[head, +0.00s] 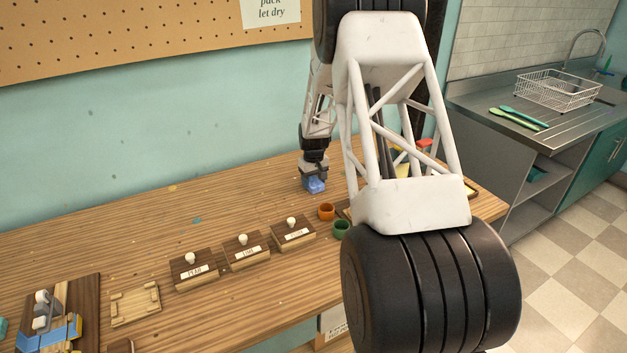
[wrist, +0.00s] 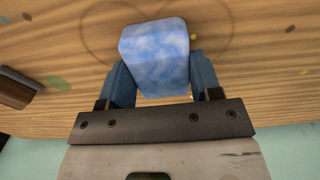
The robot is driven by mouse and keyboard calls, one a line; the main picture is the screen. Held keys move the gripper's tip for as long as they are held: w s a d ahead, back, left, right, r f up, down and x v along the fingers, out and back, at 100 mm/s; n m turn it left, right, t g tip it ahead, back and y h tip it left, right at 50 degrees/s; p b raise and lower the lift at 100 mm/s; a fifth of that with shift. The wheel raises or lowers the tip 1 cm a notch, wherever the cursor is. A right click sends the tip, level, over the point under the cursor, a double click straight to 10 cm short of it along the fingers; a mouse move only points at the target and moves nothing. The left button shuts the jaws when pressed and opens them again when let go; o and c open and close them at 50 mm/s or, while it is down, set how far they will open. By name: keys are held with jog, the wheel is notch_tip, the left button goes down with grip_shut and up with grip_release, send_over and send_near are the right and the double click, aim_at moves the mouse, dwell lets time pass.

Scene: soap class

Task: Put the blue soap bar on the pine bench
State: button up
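The blue soap bar (head: 315,186) is a marbled light-blue block near the back of the wooden bench (head: 130,240). My gripper (head: 313,178) is above it, pointing down, with the soap at its fingertips. In the wrist view the soap (wrist: 155,55) sits between the two blue-grey fingers of my gripper (wrist: 160,80), which appear to touch it on both sides. The bench's wood grain shows behind the soap. I cannot tell whether the soap rests on the bench or is held just above it.
The back left of the bench is clear. My arm hides the right part.

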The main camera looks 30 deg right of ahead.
aim_at(313, 181)
jog(key=o, duration=0.4)
jog(key=shift+r, duration=0.1)
notch_tip(313, 181, up, 12)
jog(key=shift+r, duration=0.1)
dwell(0.6)
jog(key=shift+a, duration=0.1)
dwell(0.5)
